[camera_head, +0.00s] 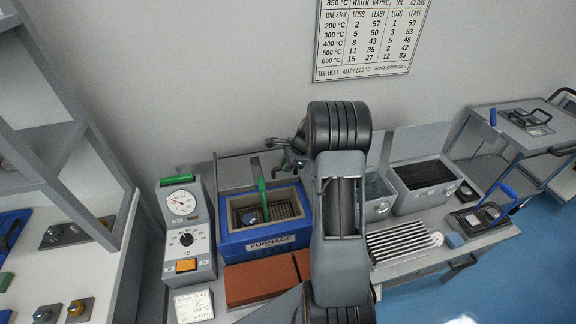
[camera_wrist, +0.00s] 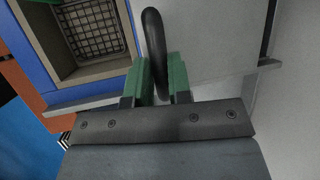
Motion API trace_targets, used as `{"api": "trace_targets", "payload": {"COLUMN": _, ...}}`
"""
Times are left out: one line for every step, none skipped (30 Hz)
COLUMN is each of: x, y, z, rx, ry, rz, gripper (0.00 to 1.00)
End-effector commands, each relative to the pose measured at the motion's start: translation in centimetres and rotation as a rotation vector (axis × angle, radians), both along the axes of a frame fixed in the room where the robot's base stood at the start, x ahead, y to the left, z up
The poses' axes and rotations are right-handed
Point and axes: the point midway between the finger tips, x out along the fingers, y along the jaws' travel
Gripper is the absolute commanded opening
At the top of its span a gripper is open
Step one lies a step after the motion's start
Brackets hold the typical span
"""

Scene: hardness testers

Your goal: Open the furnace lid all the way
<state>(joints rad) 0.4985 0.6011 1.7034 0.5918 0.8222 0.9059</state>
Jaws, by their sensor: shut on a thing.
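The furnace (camera_head: 265,244) is a blue box with a tan lined opening and a dark wire basket inside; the basket also shows in the wrist view (camera_wrist: 92,28). Its grey lid (camera_head: 236,172) stands raised behind the opening, and its flat face shows in the wrist view (camera_wrist: 215,40). My gripper (camera_wrist: 161,75) has its green fingers shut on the black curved lid handle (camera_wrist: 154,40). In the head view my arm hides part of the lid and the furnace's right side. The lid's exact angle is hard to tell.
A gauge box (camera_head: 186,232) stands left of the furnace. Reddish bricks (camera_head: 262,280) lie in front. A green upright handle (camera_head: 262,190) rises from the furnace opening. Grey tanks (camera_head: 425,180) and a ribbed metal rack (camera_head: 402,243) stand right of my arm. The wall is behind.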

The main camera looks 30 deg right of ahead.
Motion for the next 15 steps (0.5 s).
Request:
{"api": "trace_targets", "payload": {"x": -0.04, "y": 0.16, "z": -0.03, "rx": 0.006, "ry": 0.003, "rz": 0.004, "gripper": 0.00}}
{"api": "trace_targets", "payload": {"x": -0.07, "y": 0.10, "z": -0.03, "rx": 0.007, "ry": 0.003, "rz": 0.003, "gripper": 0.00}}
{"api": "trace_targets", "payload": {"x": -0.11, "y": 0.03, "z": -0.04, "rx": 0.007, "ry": 0.004, "rz": 0.001, "gripper": 0.00}}
{"api": "trace_targets", "payload": {"x": -0.14, "y": -0.03, "z": -0.04, "rx": 0.008, "ry": 0.003, "rz": 0.000, "gripper": 0.00}}
{"api": "trace_targets", "payload": {"x": -0.16, "y": -0.08, "z": -0.05, "rx": 0.008, "ry": 0.003, "rz": -0.001, "gripper": 0.00}}
{"api": "trace_targets", "payload": {"x": -0.20, "y": -0.14, "z": -0.04, "rx": 0.009, "ry": 0.004, "rz": -0.003, "gripper": 0.00}}
{"api": "trace_targets", "payload": {"x": -0.22, "y": -0.18, "z": -0.05, "rx": 0.009, "ry": 0.004, "rz": -0.003, "gripper": 0.00}}
{"api": "trace_targets", "payload": {"x": -0.24, "y": -0.21, "z": -0.05, "rx": 0.010, "ry": 0.004, "rz": -0.004, "gripper": 0.00}}
{"api": "trace_targets", "payload": {"x": -0.25, "y": -0.25, "z": -0.04, "rx": 0.011, "ry": 0.004, "rz": -0.005, "gripper": 0.00}}
{"api": "trace_targets", "payload": {"x": -0.27, "y": -0.28, "z": -0.05, "rx": 0.011, "ry": 0.004, "rz": -0.005, "gripper": 0.00}}
{"api": "trace_targets", "payload": {"x": -0.29, "y": -0.34, "z": -0.05, "rx": 0.010, "ry": 0.004, "rz": -0.007, "gripper": 0.22}}
{"api": "trace_targets", "payload": {"x": -0.30, "y": -0.37, "z": -0.05, "rx": 0.010, "ry": 0.004, "rz": -0.007, "gripper": 0.26}}
{"api": "trace_targets", "payload": {"x": -0.30, "y": -0.38, "z": -0.05, "rx": 0.010, "ry": 0.004, "rz": -0.007, "gripper": 0.28}}
{"api": "trace_targets", "payload": {"x": -0.32, "y": -0.44, "z": -0.05, "rx": 0.009, "ry": 0.004, "rz": -0.009, "gripper": 0.31}}
{"api": "trace_targets", "payload": {"x": -0.34, "y": -0.52, "z": -0.05, "rx": 0.009, "ry": 0.005, "rz": -0.010, "gripper": 0.35}}
